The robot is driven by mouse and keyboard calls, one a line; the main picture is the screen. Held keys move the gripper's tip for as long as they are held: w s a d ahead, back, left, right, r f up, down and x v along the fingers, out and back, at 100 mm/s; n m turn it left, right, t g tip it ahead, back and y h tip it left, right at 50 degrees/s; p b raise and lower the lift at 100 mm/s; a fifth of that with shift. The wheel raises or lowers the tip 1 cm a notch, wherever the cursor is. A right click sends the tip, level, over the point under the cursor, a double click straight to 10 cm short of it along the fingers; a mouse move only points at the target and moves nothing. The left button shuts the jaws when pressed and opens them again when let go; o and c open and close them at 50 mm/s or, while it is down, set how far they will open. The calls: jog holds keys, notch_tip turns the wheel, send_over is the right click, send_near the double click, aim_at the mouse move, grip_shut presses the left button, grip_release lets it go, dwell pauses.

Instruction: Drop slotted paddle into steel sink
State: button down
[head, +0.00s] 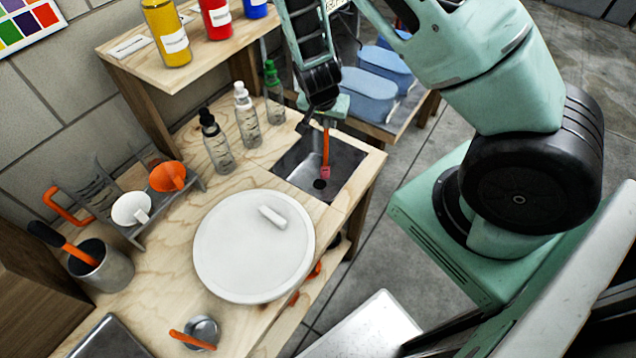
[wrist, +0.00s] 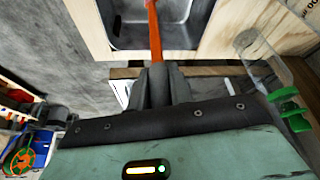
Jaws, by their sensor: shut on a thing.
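My gripper (head: 324,118) is shut on the slotted paddle (head: 326,148), an orange stick with a reddish lower end. Its slots cannot be made out. The paddle hangs nearly upright over the steel sink (head: 343,158), a rectangular grey basin set into the wooden bench, with a dark drain. Its lower end shows against the basin near the drain; whether it touches the bottom cannot be told. In the wrist view, the gripper fingers (wrist: 160,88) close on the orange shaft (wrist: 154,35), and the sink (wrist: 190,8) lies beyond.
A round white board (head: 250,255) lies left of the sink. Several bottles (head: 247,115) stand behind it, near a raised wooden shelf (head: 205,52). A metal cup (head: 102,268) holds an orange-handled tool at the left. A clear bottle with a green top (wrist: 288,108) is close to the gripper.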

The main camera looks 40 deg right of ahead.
jog(key=shift+f+b, duration=0.4)
jog(key=shift+f, duration=0.45)
jog(key=c, duration=1.2)
grip_release()
jog(key=p+v, duration=0.1)
jog(key=v, duration=1.6)
jog(key=shift+s+a+r+p, duration=0.1)
jog(key=shift+r+p, duration=0.15)
jog(key=shift+p, duration=0.15)
